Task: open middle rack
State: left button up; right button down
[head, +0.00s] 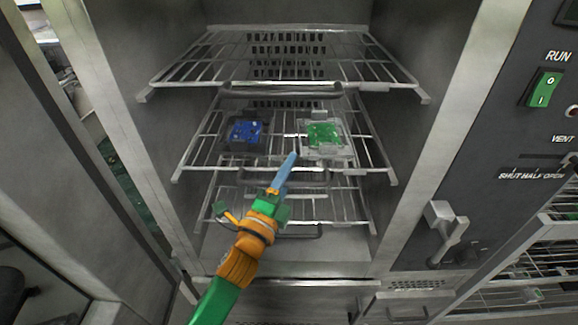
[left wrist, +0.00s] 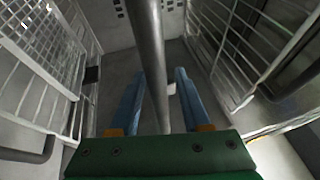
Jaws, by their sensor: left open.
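The middle rack (head: 200,169) is a wire shelf inside the open metal chamber, with a dark curved handle (head: 315,180) along its front. My left gripper (head: 291,162) is in front of this rack at the handle, with its blue fingers pointing up and inward. In the left wrist view a grey bar (left wrist: 150,45) runs between the two spread blue fingers (left wrist: 160,80). The fingers are open, one on each side of the bar, with gaps showing. My right gripper is not in view.
A blue board (head: 245,132) and a green board (head: 323,134) sit on the middle rack. An upper rack (head: 160,82) is above and a lower rack (head: 340,222) below. A control panel with a green switch (head: 543,88) and a latch lever (head: 447,232) is at the right.

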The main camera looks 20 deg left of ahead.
pick_arm(q)
jog(key=shift+s, duration=0.15)
grip_shut()
jog(key=shift+r, duration=0.1)
